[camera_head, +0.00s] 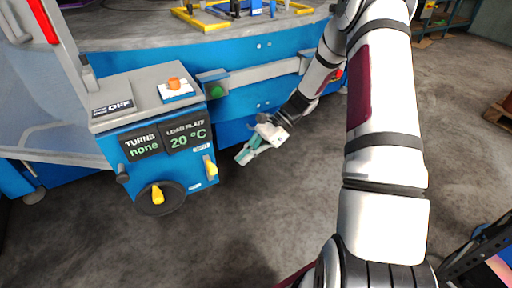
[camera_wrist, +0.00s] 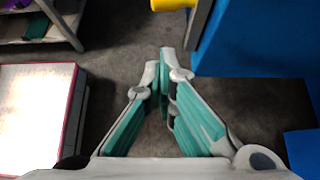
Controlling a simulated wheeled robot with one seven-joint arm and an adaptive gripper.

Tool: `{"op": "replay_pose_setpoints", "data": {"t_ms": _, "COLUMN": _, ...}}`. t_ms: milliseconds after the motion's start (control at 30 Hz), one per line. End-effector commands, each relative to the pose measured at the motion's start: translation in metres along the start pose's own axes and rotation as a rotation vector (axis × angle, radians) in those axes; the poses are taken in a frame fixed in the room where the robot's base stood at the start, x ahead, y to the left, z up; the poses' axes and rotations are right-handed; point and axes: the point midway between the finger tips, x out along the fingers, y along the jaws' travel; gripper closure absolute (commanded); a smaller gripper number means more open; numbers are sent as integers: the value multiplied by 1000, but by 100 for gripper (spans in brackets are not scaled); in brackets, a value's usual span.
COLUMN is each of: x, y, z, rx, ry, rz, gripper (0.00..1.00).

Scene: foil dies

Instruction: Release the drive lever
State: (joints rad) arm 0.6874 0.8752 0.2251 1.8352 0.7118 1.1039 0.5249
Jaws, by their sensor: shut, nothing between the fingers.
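A blue control box with a grey top carries a yellow lever (camera_head: 210,166) at the right of its front, under a small label too blurred to read surely. A yellow knob (camera_head: 157,194) sits on a dark round dial lower left on the same box. I cannot tell for sure which is the drive lever. My gripper (camera_head: 242,159) is shut and empty, right of the yellow lever and apart from it, low beside the blue machine. In the wrist view my gripper's teal-padded fingers (camera_wrist: 165,54) meet at the tips. A yellow part (camera_wrist: 172,4) is cut off at the top edge there.
The box displays (camera_head: 163,142) read "TURNS none" and "LOAD PLATE 20 °C". A green button (camera_head: 216,91) is behind. The blue machine wall (camera_head: 262,97) stands close; the floor in front is clear.

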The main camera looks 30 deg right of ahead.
Motion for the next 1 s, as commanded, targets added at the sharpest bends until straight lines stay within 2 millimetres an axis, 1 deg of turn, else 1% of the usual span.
{"op": "replay_pose_setpoints", "data": {"t_ms": 33, "x": 12, "y": 1, "z": -1, "rx": 1, "ry": -2, "rz": 4, "gripper": 100}}
{"op": "replay_pose_setpoints", "data": {"t_ms": 100, "x": 22, "y": 0, "z": 2, "rx": -1, "ry": 0, "rz": 3, "gripper": 100}}
{"op": "replay_pose_setpoints", "data": {"t_ms": 200, "x": 31, "y": 0, "z": 14, "rx": -2, "ry": 1, "rz": 1, "gripper": 100}}
{"op": "replay_pose_setpoints", "data": {"t_ms": 333, "x": 41, "y": 0, "z": 23, "rx": -1, "ry": 0, "rz": 1, "gripper": 100}}
{"op": "replay_pose_setpoints", "data": {"t_ms": 500, "x": 45, "y": 0, "z": 28, "rx": 1, "ry": 1, "rz": 0, "gripper": 100}}
{"op": "replay_pose_setpoints", "data": {"t_ms": 867, "x": 45, "y": 0, "z": 29, "rx": 0, "ry": 4, "rz": 0, "gripper": 100}}
{"op": "replay_pose_setpoints", "data": {"t_ms": 1000, "x": 46, "y": 1, "z": 33, "rx": -1, "ry": 28, "rz": 1, "gripper": 100}}
